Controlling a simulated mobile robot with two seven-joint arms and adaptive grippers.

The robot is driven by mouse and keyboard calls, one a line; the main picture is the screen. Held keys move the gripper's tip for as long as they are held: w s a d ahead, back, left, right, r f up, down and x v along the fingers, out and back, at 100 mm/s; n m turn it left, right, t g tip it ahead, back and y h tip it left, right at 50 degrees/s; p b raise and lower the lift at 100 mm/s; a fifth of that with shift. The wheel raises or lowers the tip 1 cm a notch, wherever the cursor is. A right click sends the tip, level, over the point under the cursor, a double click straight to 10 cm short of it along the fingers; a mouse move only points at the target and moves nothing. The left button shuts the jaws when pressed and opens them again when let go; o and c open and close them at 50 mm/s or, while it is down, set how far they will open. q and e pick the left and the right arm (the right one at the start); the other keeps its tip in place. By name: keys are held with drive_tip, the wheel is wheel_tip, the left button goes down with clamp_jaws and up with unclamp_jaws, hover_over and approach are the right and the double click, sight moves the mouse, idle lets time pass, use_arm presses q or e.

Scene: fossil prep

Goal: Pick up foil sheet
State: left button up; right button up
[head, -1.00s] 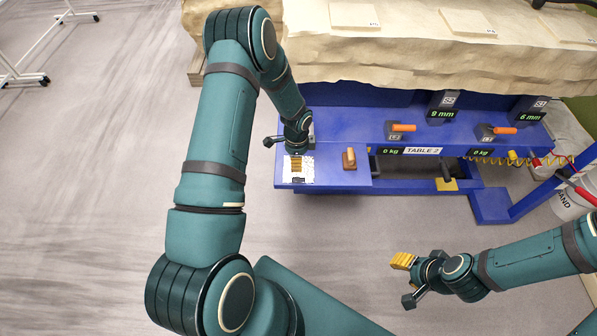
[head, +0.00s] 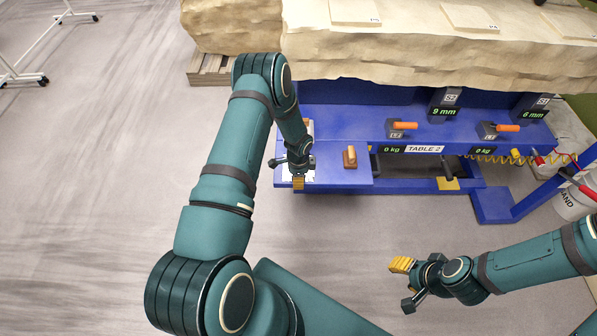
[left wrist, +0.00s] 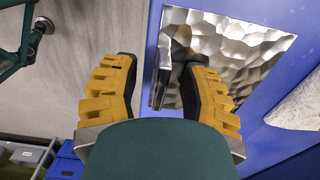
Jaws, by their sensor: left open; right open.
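The foil sheet (left wrist: 240,48) is silver and crinkled and lies on the blue bench in the left wrist view. In the head view only a bright part of it (head: 309,177) shows beside my left gripper, which covers the rest. My left gripper (left wrist: 160,65) is open, with yellow ribbed fingers. In the left wrist view its right finger overlaps the foil's left part and its left finger shows against the grey floor, beyond the bench edge. I cannot tell its height above the foil. My right gripper (head: 401,264) is open and empty, over the floor at lower right.
A brown block with a wooden handle (head: 349,157) stands on the blue bench (head: 340,178), right of the foil. A white object (left wrist: 300,105) lies beside the foil in the left wrist view. Orange-handled clamps (head: 403,126) are farther right. A large tan slab (head: 400,50) rises behind.

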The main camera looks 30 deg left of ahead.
use_arm(q)
clamp_jaws()
wheel_tip(320, 180, up, 10)
drive_tip(key=shift+r+p, duration=0.1)
drive_tip(key=shift+p, duration=0.7)
idle(0.4)
